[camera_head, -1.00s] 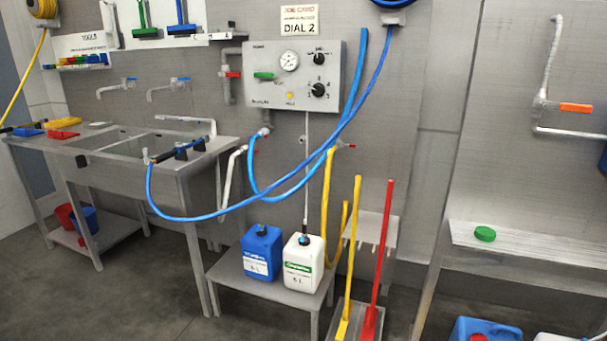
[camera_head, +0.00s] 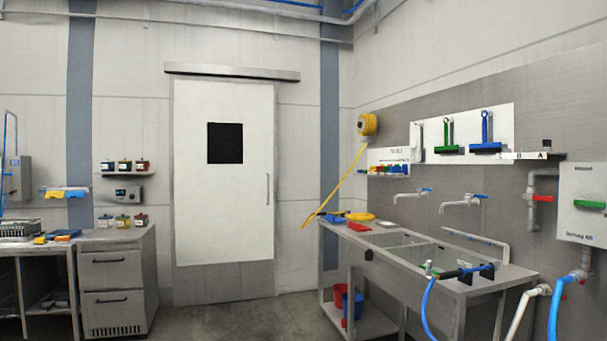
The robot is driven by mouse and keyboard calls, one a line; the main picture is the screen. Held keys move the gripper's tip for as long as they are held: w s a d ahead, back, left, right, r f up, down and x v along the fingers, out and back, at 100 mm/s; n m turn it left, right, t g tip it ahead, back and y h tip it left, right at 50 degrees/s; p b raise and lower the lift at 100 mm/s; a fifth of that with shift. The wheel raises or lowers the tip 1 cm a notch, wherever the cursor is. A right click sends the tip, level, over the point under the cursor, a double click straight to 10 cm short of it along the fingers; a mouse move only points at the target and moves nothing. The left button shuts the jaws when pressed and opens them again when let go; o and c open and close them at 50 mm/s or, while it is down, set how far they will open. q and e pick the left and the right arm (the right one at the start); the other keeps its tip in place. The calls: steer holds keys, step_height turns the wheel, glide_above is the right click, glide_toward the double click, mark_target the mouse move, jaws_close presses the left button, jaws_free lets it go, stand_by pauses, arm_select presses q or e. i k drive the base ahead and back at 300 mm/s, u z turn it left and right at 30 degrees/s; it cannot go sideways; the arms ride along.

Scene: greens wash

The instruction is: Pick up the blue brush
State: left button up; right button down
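No brush can be made out for certain. A small blue item (camera_head: 357,217), perhaps a brush, lies on the left end of the steel sink counter (camera_head: 392,283). A blue long-handled tool (camera_head: 486,134) hangs on the white wall board (camera_head: 462,118), beside a green one (camera_head: 448,136); they look like squeegees or brushes. Another blue item (camera_head: 66,234) lies on the left counter, too small to name. Neither of my grippers is in view.
A closed white door (camera_head: 224,225) stands in the back wall, with bare floor before it. A drawer cabinet (camera_head: 118,284) stands left of it. A blue hose (camera_head: 427,309) hangs over the sink's front edge. Red and blue buckets (camera_head: 352,304) sit on the sink's lower shelf.

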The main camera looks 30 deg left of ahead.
mark_target(395, 171)
steer(key=u, duration=0.75)
steer(key=i, duration=3.6)
steer(key=u, duration=1)
